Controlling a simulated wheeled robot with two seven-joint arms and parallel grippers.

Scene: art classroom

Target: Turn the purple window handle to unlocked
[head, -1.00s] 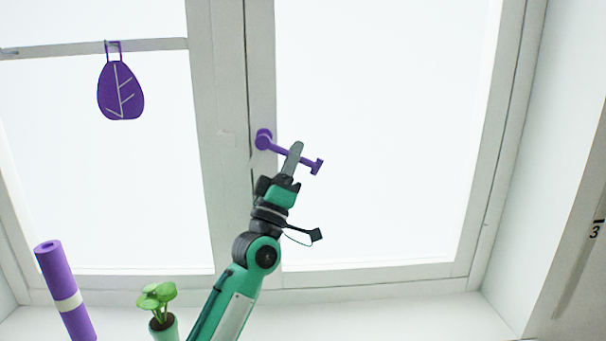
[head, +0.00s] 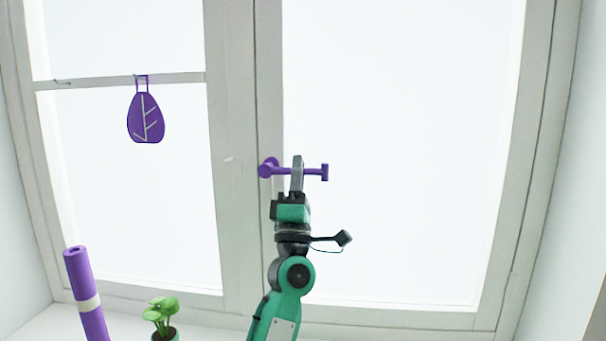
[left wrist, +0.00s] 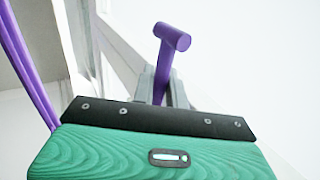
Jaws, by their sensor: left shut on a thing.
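The purple window handle (head: 313,172) sits on the window's middle frame, its round base at the left and its lever pointing right, about level, with a crosspiece at the free end. My left gripper (head: 297,172) comes up from below and is shut on the lever, about midway along it. In the left wrist view the handle's lever (left wrist: 163,70) with its crosspiece stands up between the grey fingers (left wrist: 163,92), beyond the green gripper body. The fingers hide part of the lever. My right gripper is in no view.
A purple roll with a pale band (head: 78,270) and a small potted plant (head: 161,312) stand on the sill (head: 40,322) at lower left. The space right of the handle is clear.

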